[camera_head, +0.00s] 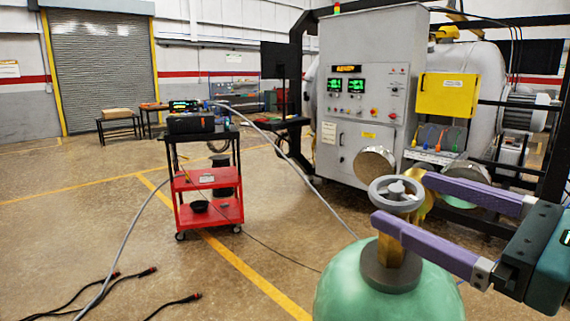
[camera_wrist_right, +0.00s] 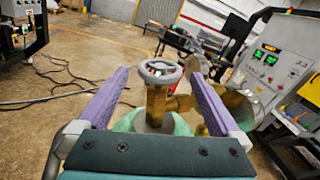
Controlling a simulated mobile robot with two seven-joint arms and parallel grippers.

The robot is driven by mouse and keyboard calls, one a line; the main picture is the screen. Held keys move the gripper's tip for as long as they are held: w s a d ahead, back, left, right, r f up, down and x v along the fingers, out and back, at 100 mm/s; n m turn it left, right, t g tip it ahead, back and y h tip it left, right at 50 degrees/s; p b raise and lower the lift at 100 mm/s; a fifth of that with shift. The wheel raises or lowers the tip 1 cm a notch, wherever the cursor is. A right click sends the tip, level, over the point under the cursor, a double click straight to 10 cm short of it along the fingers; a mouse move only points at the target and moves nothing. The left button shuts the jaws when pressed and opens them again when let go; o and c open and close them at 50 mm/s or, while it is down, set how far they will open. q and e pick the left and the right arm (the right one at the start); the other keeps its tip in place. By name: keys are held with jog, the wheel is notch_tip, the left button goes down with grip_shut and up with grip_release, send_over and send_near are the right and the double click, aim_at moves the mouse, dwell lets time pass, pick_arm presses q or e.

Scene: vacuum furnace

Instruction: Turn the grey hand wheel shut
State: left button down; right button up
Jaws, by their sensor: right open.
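The grey hand wheel (camera_head: 397,188) sits on a brass valve (camera_head: 393,250) on top of a green cylinder (camera_head: 350,285). My right gripper (camera_head: 401,199) comes in from the right with its purple fingers spread, one on each side of the wheel and valve top. In the right wrist view the wheel (camera_wrist_right: 160,71) is between the open fingertips (camera_wrist_right: 160,76), with a gap showing on each side. I cannot tell whether a finger touches the rim. My left gripper is not in view.
A grey control cabinet (camera_head: 365,90) with a yellow box (camera_head: 446,95) stands behind the valve. A red cart (camera_head: 210,208) with black tools stands to the left. Hoses and cables (camera_head: 105,295) lie on the floor; the floor at left is otherwise clear.

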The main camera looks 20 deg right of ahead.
aim_at(388, 181)
jog(key=p+x, duration=0.1)
jog(key=x, duration=0.3)
jog(key=shift+w+r+p, duration=0.15)
jog(key=shift+w+p, duration=0.15)
jog(key=shift+w, duration=0.1)
jog(key=shift+x, duration=0.85)
jog(key=shift+a, duration=0.1)
jog(key=c, duration=1.3)
